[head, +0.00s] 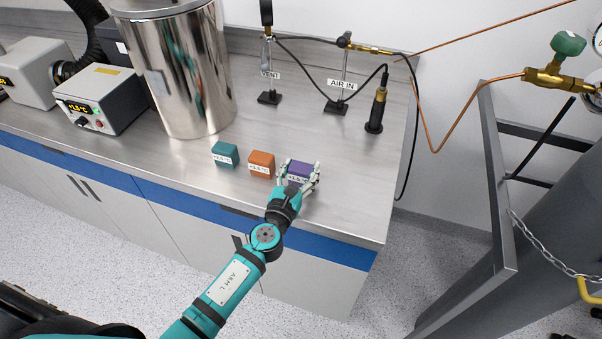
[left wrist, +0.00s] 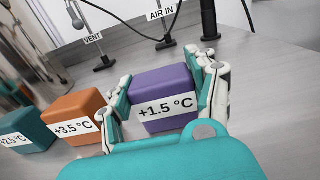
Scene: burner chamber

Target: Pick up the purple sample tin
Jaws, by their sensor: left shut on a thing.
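The purple sample tin (head: 300,169) is a small box with a white label, on the steel bench near its front edge. In the left wrist view the purple tin (left wrist: 163,97) shows its label "+1.5 °C". My left gripper (head: 299,180) is shut on it, with one finger on each side; the fingers also flank it in the left wrist view (left wrist: 166,108). I cannot tell whether the tin is clear of the bench. My right gripper is not in view.
An orange tin (head: 261,163) and a teal tin (head: 225,153) stand to the left of the purple one. A tall steel vessel (head: 188,75) and a control box (head: 101,98) are further left. Stands with hoses (head: 336,104) are behind; the bench (head: 350,170) is clear to the right.

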